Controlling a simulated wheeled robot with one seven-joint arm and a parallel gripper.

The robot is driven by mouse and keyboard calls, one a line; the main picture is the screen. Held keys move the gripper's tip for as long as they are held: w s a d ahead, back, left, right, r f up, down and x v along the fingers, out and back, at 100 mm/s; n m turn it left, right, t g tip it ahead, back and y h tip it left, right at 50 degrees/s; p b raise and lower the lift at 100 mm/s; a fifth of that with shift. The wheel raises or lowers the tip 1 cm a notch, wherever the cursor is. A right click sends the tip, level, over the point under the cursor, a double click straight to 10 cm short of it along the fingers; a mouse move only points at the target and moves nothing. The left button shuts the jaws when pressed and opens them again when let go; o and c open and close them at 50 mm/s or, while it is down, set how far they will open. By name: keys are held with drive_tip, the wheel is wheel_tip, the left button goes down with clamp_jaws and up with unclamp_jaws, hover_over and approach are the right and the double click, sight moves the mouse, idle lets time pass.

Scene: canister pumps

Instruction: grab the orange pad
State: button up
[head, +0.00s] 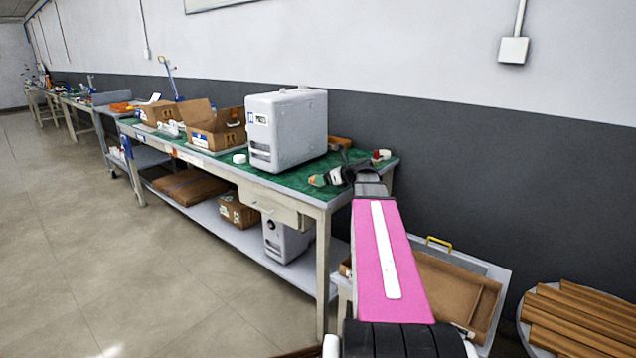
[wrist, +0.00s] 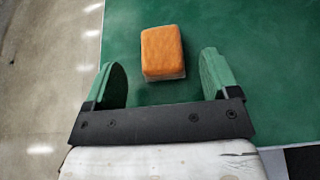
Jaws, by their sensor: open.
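The orange pad (wrist: 162,50) lies flat on the green table top (wrist: 235,110) in the wrist view. It is a small rounded block with a paler lower edge. My gripper (wrist: 159,62) is open, with its two green fingers apart on either side of the picture; the pad appears between and just beyond the fingertips, not gripped. In the head view my gripper (head: 324,180) is over the near end of the workbench, where a small orange patch (head: 312,180) beside it may be the pad; the arm partly hides that area.
A large white machine (head: 287,128) stands on the bench (head: 235,165) left of my gripper. Open cardboard boxes (head: 212,125) sit farther along. A white roll (head: 240,158) lies near the bench's edge. A tray of cardboard (head: 455,290) is below at right. The floor at left is clear.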

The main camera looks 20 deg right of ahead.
drive_tip(key=x, duration=0.4)
drive_tip(key=shift+w+a, duration=0.2)
drive_tip(key=shift+w, duration=0.15)
drive_tip(key=c, duration=1)
